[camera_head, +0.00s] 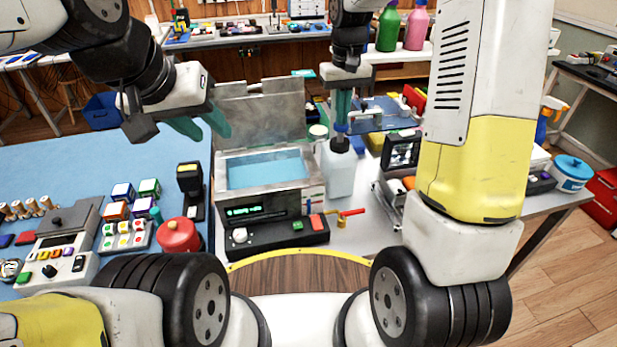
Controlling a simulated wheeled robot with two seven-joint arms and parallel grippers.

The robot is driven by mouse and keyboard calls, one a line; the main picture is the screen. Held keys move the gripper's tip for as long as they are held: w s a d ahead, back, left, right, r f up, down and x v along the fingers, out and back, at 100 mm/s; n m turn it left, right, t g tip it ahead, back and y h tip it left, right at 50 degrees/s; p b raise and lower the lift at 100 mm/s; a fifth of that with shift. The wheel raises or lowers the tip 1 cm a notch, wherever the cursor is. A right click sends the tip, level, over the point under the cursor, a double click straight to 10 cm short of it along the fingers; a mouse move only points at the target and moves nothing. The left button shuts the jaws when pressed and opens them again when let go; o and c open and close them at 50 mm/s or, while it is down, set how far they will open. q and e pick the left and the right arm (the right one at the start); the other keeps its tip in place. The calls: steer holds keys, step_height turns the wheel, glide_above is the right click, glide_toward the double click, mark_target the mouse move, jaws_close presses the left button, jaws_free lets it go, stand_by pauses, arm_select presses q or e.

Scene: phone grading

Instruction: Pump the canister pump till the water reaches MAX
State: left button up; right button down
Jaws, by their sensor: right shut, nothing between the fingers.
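No MAX mark can be read at this size. My left gripper (207,126) hangs left of the raised lid, with its teal fingers apart and nothing between them.
A control panel (270,235) with a green display fronts the bath. A red round container (178,235), small boxes and a dark stand (190,185) are at left. A small framed device (401,150) stands right of the canister.

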steer(key=shift+f, duration=1.65)
steer(key=shift+r, duration=3.85)
step_height(320, 180, up, 4)
steer(key=shift+f, duration=3.1)
steer(key=shift+f, duration=0.15)
